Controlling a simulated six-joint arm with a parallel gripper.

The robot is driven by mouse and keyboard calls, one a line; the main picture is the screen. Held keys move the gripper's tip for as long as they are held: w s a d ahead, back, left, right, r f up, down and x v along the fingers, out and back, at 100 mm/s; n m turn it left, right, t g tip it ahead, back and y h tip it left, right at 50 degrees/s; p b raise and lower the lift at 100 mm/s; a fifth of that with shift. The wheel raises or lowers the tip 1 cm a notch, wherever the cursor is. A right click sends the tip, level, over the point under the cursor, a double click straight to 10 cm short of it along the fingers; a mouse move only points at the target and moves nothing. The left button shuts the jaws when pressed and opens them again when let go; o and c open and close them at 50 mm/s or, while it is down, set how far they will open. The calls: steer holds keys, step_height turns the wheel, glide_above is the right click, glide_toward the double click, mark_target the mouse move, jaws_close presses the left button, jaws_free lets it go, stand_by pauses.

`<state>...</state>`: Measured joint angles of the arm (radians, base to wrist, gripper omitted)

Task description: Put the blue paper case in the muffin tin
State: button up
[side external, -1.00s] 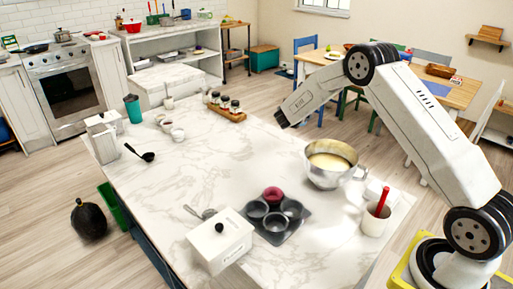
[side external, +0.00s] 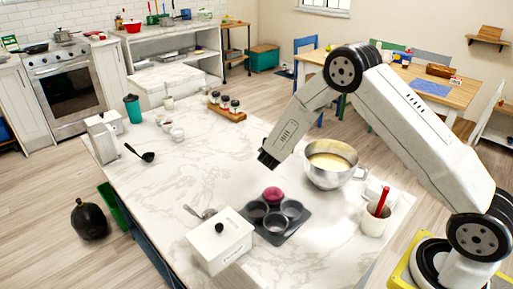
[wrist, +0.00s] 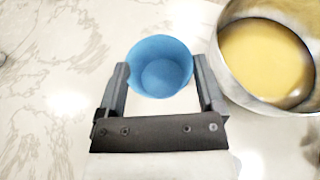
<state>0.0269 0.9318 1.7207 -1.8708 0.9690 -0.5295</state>
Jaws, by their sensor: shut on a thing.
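The blue paper case (wrist: 160,68) is between my gripper's two fingers in the wrist view, with its open top facing the camera. My gripper (wrist: 161,80) is shut on it, above the marble counter. In the side external view my gripper (side external: 267,160) is just left of the mixing bowl, above and behind the muffin tin; the blue case cannot be made out there. The dark muffin tin (side external: 275,235) lies on the counter with several cups. A pink-red case (side external: 273,194) sits in its back cup; the other visible cups look empty. The tin is not in the wrist view.
A metal bowl of yellow batter (side external: 331,164) stands right of my gripper, and its rim is close in the wrist view (wrist: 265,60). A white lidded box (side external: 219,243) stands left of the tin. A white cup with a red utensil (side external: 375,218) stands to the right.

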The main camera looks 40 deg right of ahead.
steer(key=s+a+f, duration=0.1)
steer(key=s+a, duration=0.1)
steer(key=a, duration=0.1)
steer(key=s+a+f+n+t, duration=0.1)
steer(key=s+a, duration=0.1)
steer(key=a, duration=0.1)
steer(key=s+a+f+n+t+y, duration=0.1)
steer(key=s+a, duration=0.1)
steer(key=a, duration=0.2)
steer(key=shift+s+f, duration=0.15)
steer(key=shift+s, duration=0.05)
steer(key=s+a+f+n+t+y, duration=0.1)
steer(key=s+a+n+y, duration=0.1)
steer(key=s+a, duration=0.4)
steer(key=shift+s+a+f+t, duration=0.2)
steer(key=shift+s+a+t, duration=0.2)
steer(key=shift+s, duration=0.45)
steer(key=shift+f+y, duration=0.2)
steer(key=shift+y, duration=0.1)
steer(key=shift+f, duration=3.2)
steer(key=o, duration=0.9)
